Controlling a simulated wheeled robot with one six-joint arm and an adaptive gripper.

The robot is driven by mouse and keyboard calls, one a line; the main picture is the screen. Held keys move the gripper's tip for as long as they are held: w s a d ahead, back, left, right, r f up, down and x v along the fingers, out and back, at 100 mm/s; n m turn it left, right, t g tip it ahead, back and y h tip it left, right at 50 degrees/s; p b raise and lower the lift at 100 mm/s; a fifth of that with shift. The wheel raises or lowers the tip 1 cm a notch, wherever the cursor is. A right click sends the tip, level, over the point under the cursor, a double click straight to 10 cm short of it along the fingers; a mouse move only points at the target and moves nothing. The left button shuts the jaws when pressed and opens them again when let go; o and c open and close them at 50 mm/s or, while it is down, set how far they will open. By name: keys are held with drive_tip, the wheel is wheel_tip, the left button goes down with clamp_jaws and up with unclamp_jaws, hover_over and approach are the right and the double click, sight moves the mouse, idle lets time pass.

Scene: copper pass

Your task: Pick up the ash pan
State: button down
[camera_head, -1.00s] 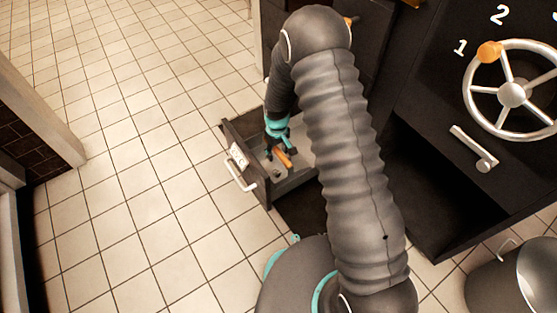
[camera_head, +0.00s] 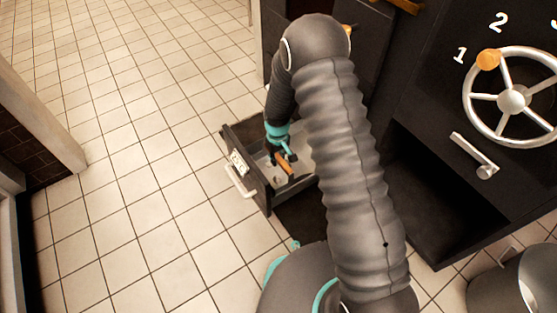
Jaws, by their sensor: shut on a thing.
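An open dark drawer (camera_head: 262,190) with a pale label and a white bar handle stands low over the tiled floor. Inside it lies a pale grey, pan-like thing, which I take for the ash pan (camera_head: 301,165), with an orange-brown handle (camera_head: 284,163). My gripper (camera_head: 284,156), dark with teal parts, reaches down into the drawer and is shut at this handle. The fingertips are small and partly hidden. My arm covers the right part of the drawer, so the pan's full outline is hidden.
A dark cabinet with a spoked wheel (camera_head: 511,100) and a silver lever (camera_head: 474,156) stands at the right, above a dark opening. A metal bucket (camera_head: 500,285) sits at lower right. The tiled floor (camera_head: 130,170) at left is clear.

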wheel_tip(320, 180, up, 28)
drive_tip(key=p, duration=0.3)
drive_tip(key=shift+f, duration=0.1)
